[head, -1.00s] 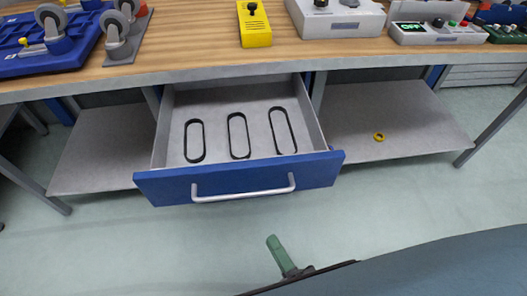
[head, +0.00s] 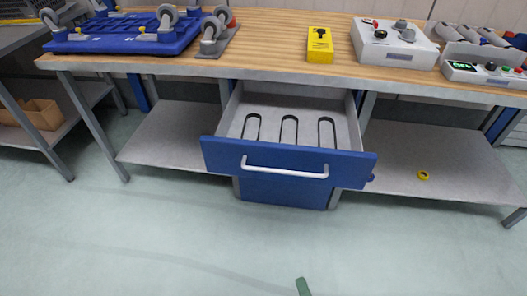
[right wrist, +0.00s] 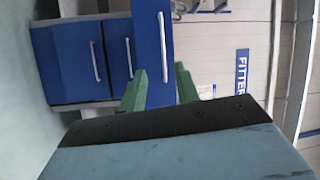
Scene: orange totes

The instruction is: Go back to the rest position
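My right gripper shows only as a green fingertip (head: 303,287) at the bottom edge of the head view. In the right wrist view the right gripper (right wrist: 160,84) has its two green fingers apart, with nothing between them. It is well in front of the workbench, over the floor. My left gripper is in neither view. An open blue drawer (head: 290,160) under the workbench (head: 270,67) holds black elongated loops or outlines on its grey bottom.
Blue racks with casters (head: 125,35), a yellow box (head: 320,45), a white control box (head: 393,43) and a switch panel (head: 485,72) stand on the bench. A yellow ring (head: 423,175) lies on the lower right shelf. The floor (head: 200,240) in front is clear.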

